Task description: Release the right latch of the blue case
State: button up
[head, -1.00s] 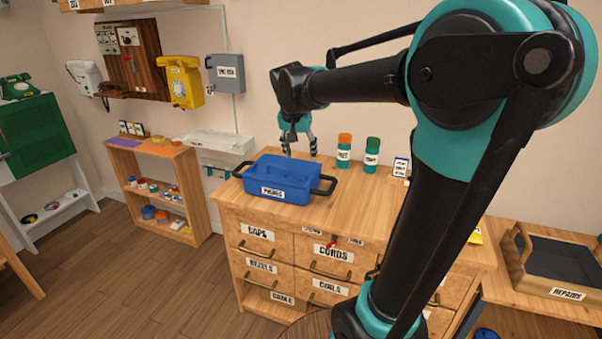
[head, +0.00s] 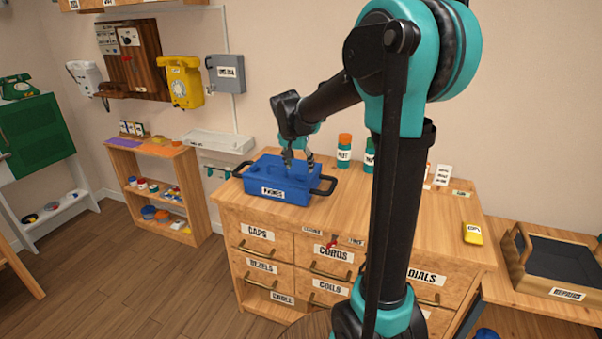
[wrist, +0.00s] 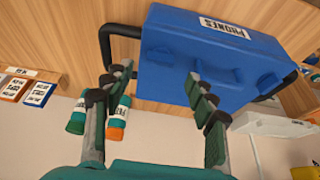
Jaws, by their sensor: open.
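The blue case (head: 262,181) sits on the wooden cabinet, with a "PHONES" label and black side handles. In the wrist view the case (wrist: 205,55) appears label-end up. It has small raised blue parts; one (wrist: 159,56) is on the side towards the bottles and another (wrist: 268,82) is near the opposite end. Which is the right latch, and whether it is fastened, I cannot tell for sure. My gripper (head: 299,164) is open and empty at the right part of the case. In the wrist view its fingers (wrist: 159,74) straddle the bottle-side raised part; contact is unclear.
Bottles with orange and green caps (head: 344,150) stand behind and right of the case. The cabinet top (head: 400,205) has bare room right of the case.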

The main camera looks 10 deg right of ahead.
aim_at(301, 175)
jog(key=shift+x, duration=2.25)
jog(key=c, duration=1.2)
